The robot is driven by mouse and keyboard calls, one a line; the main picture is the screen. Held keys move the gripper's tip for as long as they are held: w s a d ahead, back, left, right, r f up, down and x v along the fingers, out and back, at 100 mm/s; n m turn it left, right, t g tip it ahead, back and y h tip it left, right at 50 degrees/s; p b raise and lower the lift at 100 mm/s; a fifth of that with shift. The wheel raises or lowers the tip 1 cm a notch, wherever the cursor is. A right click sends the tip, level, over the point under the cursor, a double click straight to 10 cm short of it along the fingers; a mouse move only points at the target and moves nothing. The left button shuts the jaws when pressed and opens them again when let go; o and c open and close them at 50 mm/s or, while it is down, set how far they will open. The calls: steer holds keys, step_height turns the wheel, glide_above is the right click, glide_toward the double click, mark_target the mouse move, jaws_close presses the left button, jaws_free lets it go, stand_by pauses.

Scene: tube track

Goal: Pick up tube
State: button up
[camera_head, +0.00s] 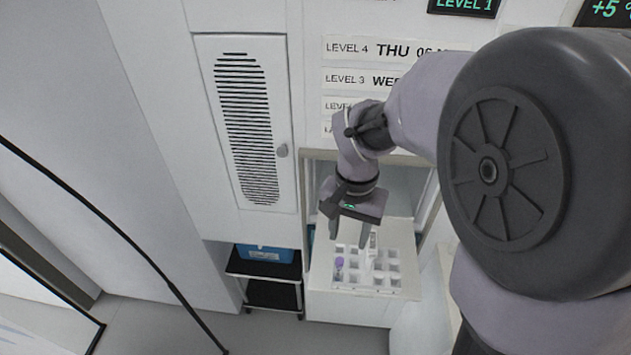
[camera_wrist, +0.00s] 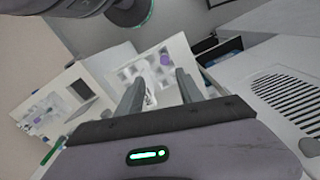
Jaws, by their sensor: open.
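A tube with a purple cap (camera_head: 339,263) stands in the left part of a white rack (camera_head: 345,288). The purple cap also shows in the wrist view (camera_wrist: 166,60), beyond my fingers. A second, pale tube with a printed label (camera_head: 373,241) rises from the rack near my right finger; I cannot tell whether they touch. My gripper (camera_head: 350,237) is above the rack, pointing down with its fingers apart. In the wrist view the open fingers (camera_wrist: 160,85) frame part of the rack (camera_wrist: 135,60), and the label shows between them.
The rack sits on a white pulled-out shelf (camera_head: 318,285) below an open compartment. A vented cabinet door (camera_head: 245,120) is to the left. A small black cart (camera_head: 270,265) with a blue box (camera_head: 265,253) stands at the lower left. The floor in front is clear.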

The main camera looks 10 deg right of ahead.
mark_target(339, 266)
step_height(339, 266, down, 8)
steer(key=shift+w+a+f+b, duration=0.1)
steer(key=shift+a+f+b, duration=0.05)
steer(key=shift+b, duration=0.75)
steer(key=f, duration=0.1)
steer(key=f+b, duration=0.1)
steer(key=f, duration=0.3)
steer(key=shift+w+a+f, duration=0.15)
steer(key=shift+a+f, duration=0.05)
steer(key=shift+a, duration=0.2)
steer(key=shift+r, duration=0.1)
jaws_close()
